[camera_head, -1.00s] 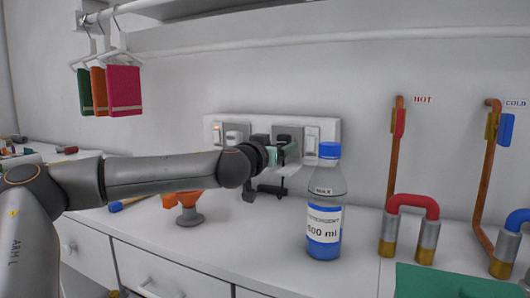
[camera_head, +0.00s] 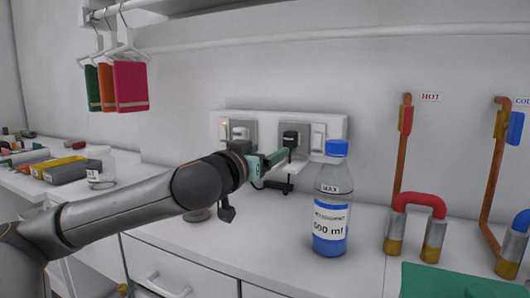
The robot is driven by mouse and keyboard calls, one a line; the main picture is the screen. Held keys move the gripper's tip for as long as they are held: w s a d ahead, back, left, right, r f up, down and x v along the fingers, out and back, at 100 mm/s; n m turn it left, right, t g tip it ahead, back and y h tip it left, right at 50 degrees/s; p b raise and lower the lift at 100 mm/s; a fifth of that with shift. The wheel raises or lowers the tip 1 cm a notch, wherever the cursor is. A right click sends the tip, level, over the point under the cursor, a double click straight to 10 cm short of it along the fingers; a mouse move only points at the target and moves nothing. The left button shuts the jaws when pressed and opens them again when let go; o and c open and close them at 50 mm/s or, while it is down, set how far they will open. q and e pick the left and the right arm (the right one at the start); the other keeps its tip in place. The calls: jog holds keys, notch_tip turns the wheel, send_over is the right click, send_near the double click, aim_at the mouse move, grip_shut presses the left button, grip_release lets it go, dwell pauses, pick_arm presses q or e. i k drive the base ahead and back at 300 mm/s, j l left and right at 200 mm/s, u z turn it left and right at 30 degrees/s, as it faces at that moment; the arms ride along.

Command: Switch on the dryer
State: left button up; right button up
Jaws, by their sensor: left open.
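A white wall socket panel (camera_head: 265,115) carries two grey outlets. A black plug (camera_head: 290,138) sits in the right outlet, with a white rocker switch (camera_head: 318,137) to its right. A white plug (camera_head: 240,133) sits in the left outlet, beside a switch (camera_head: 223,133) with a small orange light. My left gripper (camera_head: 282,157), with greenish fingers, is open in front of the panel, just below the black plug; I cannot tell whether it touches anything. No dryer is clearly recognisable. My right gripper is out of view.
A blue-capped detergent bottle (camera_head: 332,205) stands close to the right of my left gripper. A grey foot (camera_head: 197,215) shows below my arm.

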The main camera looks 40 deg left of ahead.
aim_at(317, 137)
jog(key=k+l, duration=0.25)
jog(key=k, duration=0.2)
jog(key=k+l, duration=0.2)
jog(key=k, duration=0.3)
